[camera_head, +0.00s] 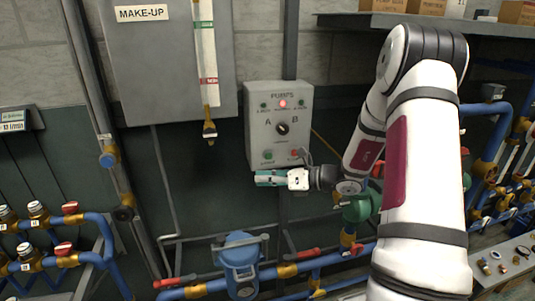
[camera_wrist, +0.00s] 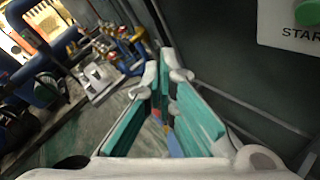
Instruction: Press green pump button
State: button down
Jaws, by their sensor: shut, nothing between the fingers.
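The pumps panel (camera_head: 258,118) is a light grey box on the wall in the head view, with a black A/B selector knob and a lit red lamp. The green pump button (camera_head: 268,154) is at its lower left. In the wrist view the green button (camera_wrist: 308,12) shows at the top right corner, cut by the edge, above the word START. My gripper (camera_head: 262,178) is shut and empty, just below the panel in the head view, its teal fingers pointing left. In the wrist view my gripper (camera_wrist: 165,90) is left of the button and apart from it.
A make-up cabinet (camera_head: 150,60) with a gauge tube hangs at left. Blue pipes with valves and a blue pump (camera_head: 238,262) lie below. A shelf with boxes (camera_head: 430,7) is upper right.

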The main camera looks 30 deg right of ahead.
aim_at(269, 156)
jog(key=d+f+m+t+h, duration=0.1)
jog(key=d+f+m+t, duration=0.1)
jog(key=d+m, duration=0.2)
jog(key=shift+d+f+m+t+h+p, duration=0.3)
jog(key=shift+d+f+m+h+p, duration=0.1)
jog(key=shift+d, duration=0.65)
jog(key=shift+w, duration=0.1)
jog(key=w+b, duration=0.1)
jog(key=w, duration=0.1)
jog(key=w+d+b, duration=0.1)
jog(key=w+b, duration=0.1)
jog(key=w, duration=0.1)
jog(key=w+d+b, duration=0.1)
jog(key=w, duration=0.2)
jog(key=shift+w+d+b, duration=0.2)
jog(key=shift+b, duration=0.15)
dwell(0.4)
jog(key=shift+w+d, duration=0.1)
jog(key=shift+w, duration=0.3)
